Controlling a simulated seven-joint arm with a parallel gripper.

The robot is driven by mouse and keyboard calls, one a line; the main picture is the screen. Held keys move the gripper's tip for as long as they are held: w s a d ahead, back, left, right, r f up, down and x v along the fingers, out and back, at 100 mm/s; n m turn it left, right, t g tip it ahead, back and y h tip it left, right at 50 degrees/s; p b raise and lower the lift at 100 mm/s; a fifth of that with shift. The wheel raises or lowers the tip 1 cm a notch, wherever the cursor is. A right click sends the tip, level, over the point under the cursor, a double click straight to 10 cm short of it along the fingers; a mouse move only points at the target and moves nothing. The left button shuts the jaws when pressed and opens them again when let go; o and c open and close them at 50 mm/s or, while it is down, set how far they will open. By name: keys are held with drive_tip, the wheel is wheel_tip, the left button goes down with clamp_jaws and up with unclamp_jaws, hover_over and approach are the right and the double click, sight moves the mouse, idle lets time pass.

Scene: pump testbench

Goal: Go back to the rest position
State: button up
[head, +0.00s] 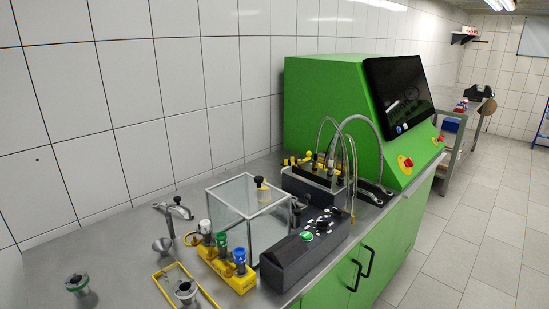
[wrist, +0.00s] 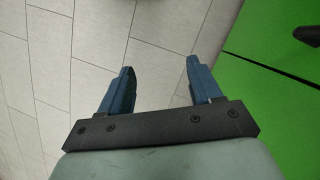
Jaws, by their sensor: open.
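My gripper (wrist: 160,82) shows in the wrist view with its two blue fingers apart and nothing between them. It points down at the tiled floor, beside the green cabinet front on the right. My gripper is not in the head view.
In the wrist view, the green cabinet (wrist: 270,100) is close on the right. Tiled floor (wrist: 150,30) lies clear below.

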drive_tip(key=s+a+f+n+g, duration=0.1)
drive_tip(key=s+a+f, duration=0.1)
drive_tip(key=s, duration=0.8)
drive_tip(key=s+a+f+n+g, duration=0.2)
drive_tip(key=s+f, duration=0.3)
drive_tip(key=s, duration=0.6)
drive_tip(key=shift+s+a, duration=0.15)
drive_tip(key=shift+a, duration=0.65)
